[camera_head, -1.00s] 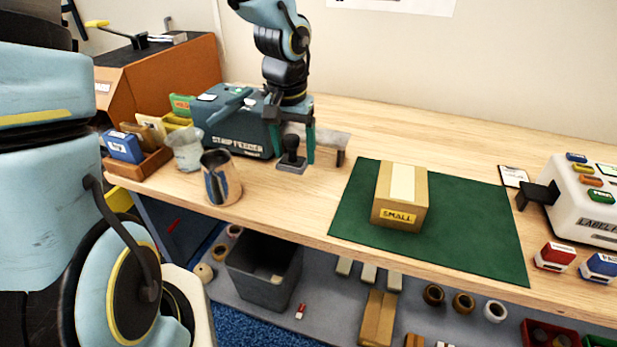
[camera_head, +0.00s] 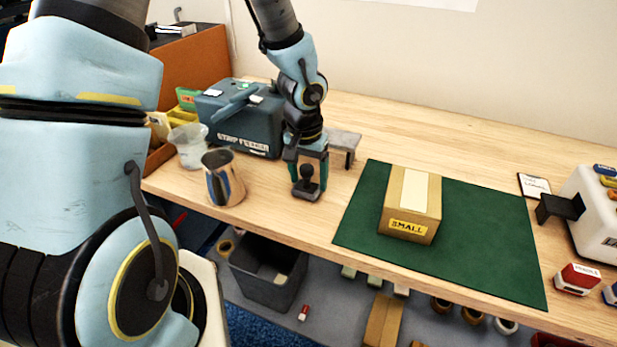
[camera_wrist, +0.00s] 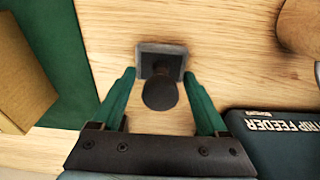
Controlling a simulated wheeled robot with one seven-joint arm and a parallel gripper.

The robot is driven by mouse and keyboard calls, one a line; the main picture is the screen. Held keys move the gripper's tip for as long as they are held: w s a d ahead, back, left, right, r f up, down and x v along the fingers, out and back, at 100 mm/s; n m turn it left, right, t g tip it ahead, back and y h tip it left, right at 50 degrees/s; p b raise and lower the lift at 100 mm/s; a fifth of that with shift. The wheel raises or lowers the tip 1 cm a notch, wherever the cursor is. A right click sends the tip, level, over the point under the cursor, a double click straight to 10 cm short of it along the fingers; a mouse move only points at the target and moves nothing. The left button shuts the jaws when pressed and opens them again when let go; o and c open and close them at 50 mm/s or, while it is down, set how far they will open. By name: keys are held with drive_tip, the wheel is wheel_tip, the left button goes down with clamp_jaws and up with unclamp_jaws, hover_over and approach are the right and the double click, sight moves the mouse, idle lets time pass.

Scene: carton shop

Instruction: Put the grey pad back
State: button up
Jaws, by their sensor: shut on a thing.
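The grey pad (camera_head: 304,192) has a square grey base and a black round knob. My gripper (camera_head: 308,178) points down over it on the left half of the wooden bench, in front of the strip feeder. In the wrist view, the pad's grey base (camera_wrist: 148,48) sits between the green fingertips of my gripper (camera_wrist: 160,74), which are shut on its two sides. The black knob points towards the wrist camera and hides part of the base. I cannot tell whether the base touches the bench top.
The strip feeder (camera_head: 240,125) and a grey stand (camera_head: 345,140) are behind. A metal cup (camera_head: 223,178) and a clear beaker (camera_head: 187,150) are left. A small carton (camera_head: 410,210) lies on the green mat (camera_head: 480,245) to the right. The bench's front edge is near.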

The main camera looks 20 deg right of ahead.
sight(306, 167)
drive_tip(key=shift+f, duration=0.2)
drive_tip(key=o, duration=1.3)
drive_tip(key=shift+o, duration=0.2)
drive_tip(key=r, duration=0.8)
drive_tip(key=s+a+r+p, duration=0.1)
drive_tip(key=r, duration=0.3)
drive_tip(key=shift+r, duration=0.1)
drive_tip(key=w+a+r+n, duration=0.1)
drive_tip(key=a+n, duration=0.6)
drive_tip(key=a, duration=1.8)
drive_tip(key=shift+w+r+t+y, duration=0.2)
drive_tip(key=shift+r+t+y, duration=0.1)
drive_tip(key=shift+r+t, duration=0.1)
drive_tip(key=shift+f, duration=0.1)
